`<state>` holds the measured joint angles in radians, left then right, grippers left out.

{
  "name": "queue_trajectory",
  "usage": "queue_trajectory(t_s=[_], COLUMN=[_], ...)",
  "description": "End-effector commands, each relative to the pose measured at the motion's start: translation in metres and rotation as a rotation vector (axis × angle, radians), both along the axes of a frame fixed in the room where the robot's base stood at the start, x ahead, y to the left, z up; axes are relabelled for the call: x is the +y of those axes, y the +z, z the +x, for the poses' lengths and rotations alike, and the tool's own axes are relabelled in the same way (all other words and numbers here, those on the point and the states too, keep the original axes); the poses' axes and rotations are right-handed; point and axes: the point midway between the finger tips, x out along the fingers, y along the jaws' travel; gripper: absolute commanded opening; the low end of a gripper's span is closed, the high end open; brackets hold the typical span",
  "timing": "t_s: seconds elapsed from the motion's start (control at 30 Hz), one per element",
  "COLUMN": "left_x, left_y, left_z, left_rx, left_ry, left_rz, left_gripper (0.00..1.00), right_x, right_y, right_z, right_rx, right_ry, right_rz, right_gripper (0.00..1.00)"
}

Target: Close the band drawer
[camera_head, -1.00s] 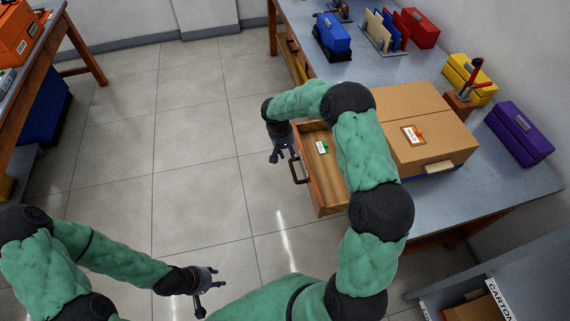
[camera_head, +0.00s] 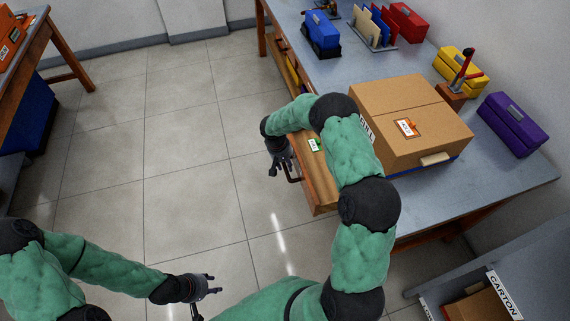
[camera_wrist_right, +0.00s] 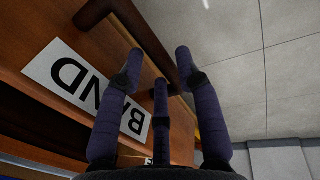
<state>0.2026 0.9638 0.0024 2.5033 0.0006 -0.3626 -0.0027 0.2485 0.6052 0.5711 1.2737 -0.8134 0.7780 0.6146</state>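The band drawer (camera_head: 321,190) is wooden and stands partly open from the bench; a green tag shows inside it. Its front carries a white BAND label (camera_wrist_right: 88,88) in the right wrist view, with a dark bar handle (camera_wrist_right: 140,35). My right gripper (camera_head: 281,168) is at the drawer front beside the handle (camera_head: 293,175). In the right wrist view its fingers (camera_wrist_right: 160,60) are spread, with the handle bar behind and between them; contact is unclear. My left gripper (camera_head: 210,288) is open and empty, low over the floor.
A cardboard box (camera_head: 410,115) sits on the grey bench (camera_head: 480,190) above the drawer. Purple (camera_head: 513,125), yellow (camera_head: 450,70) and blue (camera_head: 321,35) toolboxes stand around it. A carton shelf (camera_head: 520,255) is at lower right. The floor left of the drawer is clear.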

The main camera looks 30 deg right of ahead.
Motion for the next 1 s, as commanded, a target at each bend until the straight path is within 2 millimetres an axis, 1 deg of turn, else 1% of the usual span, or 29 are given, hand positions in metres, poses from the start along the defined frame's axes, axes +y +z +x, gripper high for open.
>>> queue_trajectory(t_s=[0.03,0.07,0.1,0.13,0.37,0.47,0.57,0.67,1.0], left_x=[0.0,0.0,0.0,0.0,0.0,0.0,0.0,0.0,0.0], left_y=[0.0,0.0,0.0,0.0,0.0,0.0,-0.001,-0.002,-0.004], left_z=[0.0,0.0,0.0,0.0,0.0,0.0,0.0,0.0,0.0], left_rx=[0.0,0.0,0.0,0.0,0.0,0.0,0.0,0.0,0.0], left_ry=[0.0,0.0,0.0,0.0,0.0,0.0,0.0,0.0,0.0], left_rz=[0.0,0.0,0.0,0.0,0.0,0.0,0.0,0.0,0.0], left_gripper=[0.4,0.4,0.4,0.4,0.4,0.4,0.4,0.4,0.4], right_x=[0.0,0.0,0.0,0.0,-0.001,-0.007,-0.019,-0.037,-0.108], right_y=[0.0,0.0,0.0,0.0,0.0,0.0,0.0,0.0,0.0], right_z=[0.0,0.0,0.0,0.0,0.0,-0.002,-0.005,-0.009,-0.027], right_rx=[0.0,0.0,0.0,0.0,0.001,0.0,0.002,0.001,0.001], right_ry=[0.0,0.0,0.0,0.0,-0.001,-0.003,-0.003,-0.005,-0.006], right_rz=[0.0,0.0,0.0,0.0,0.0,0.0,-0.001,-0.001,-0.001], right_gripper=[0.23,0.15,0.04,0.0,0.0,0.0,0.0,0.0,0.0])
